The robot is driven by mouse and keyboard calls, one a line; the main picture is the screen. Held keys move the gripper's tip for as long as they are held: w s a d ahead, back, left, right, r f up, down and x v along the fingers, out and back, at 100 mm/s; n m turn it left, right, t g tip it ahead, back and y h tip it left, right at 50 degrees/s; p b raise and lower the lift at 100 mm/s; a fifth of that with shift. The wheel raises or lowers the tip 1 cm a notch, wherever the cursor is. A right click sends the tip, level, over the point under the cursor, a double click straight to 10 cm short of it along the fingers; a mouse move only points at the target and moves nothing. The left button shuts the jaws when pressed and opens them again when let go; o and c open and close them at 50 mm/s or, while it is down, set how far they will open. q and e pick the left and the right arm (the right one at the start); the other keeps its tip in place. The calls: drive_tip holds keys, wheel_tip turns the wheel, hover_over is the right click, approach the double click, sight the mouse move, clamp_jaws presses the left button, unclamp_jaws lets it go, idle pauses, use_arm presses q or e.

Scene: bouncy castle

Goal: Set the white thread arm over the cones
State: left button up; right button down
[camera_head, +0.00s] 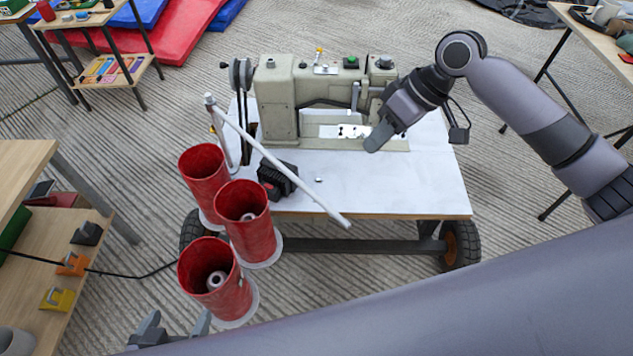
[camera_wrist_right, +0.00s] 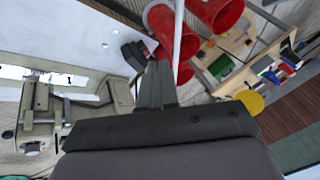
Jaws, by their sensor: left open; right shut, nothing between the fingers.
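The white thread arm (camera_head: 275,158) is a thin rod. It slants from the top of a post at the table's left end down to the right in the head view, passing to the right of the cones. Three red cones, the rear one (camera_head: 203,172), the middle one (camera_head: 246,215) and the front one (camera_head: 211,275), stand on pale round bases. My right gripper (camera_head: 376,143) is shut and empty in front of the sewing machine, apart from the rod. The rod (camera_wrist_right: 178,38) also shows beyond its fingers in the right wrist view. My left gripper (camera_head: 177,328) is open and empty below the front cone.
The sewing machine (camera_head: 278,100) stands at the back of the white wheeled table (camera_head: 410,190). A small black box (camera_head: 278,180) sits on the table under the rod. A wooden shelf (camera_head: 25,250) stands at the left. The table's front right is clear.

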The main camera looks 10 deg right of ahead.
use_arm(q)
drive_tip(key=shift+w+f+b, duration=0.1)
drive_tip(key=shift+f+b, duration=0.3)
drive_tip(key=shift+b, duration=0.2)
use_arm(e)
drive_tip(key=s+a+x, duration=0.1)
drive_tip(key=a+x, duration=0.1)
drive_tip(key=x, duration=1.1)
drive_tip(key=shift+s+r, duration=0.45)
drive_tip(key=shift+s, duration=0.1)
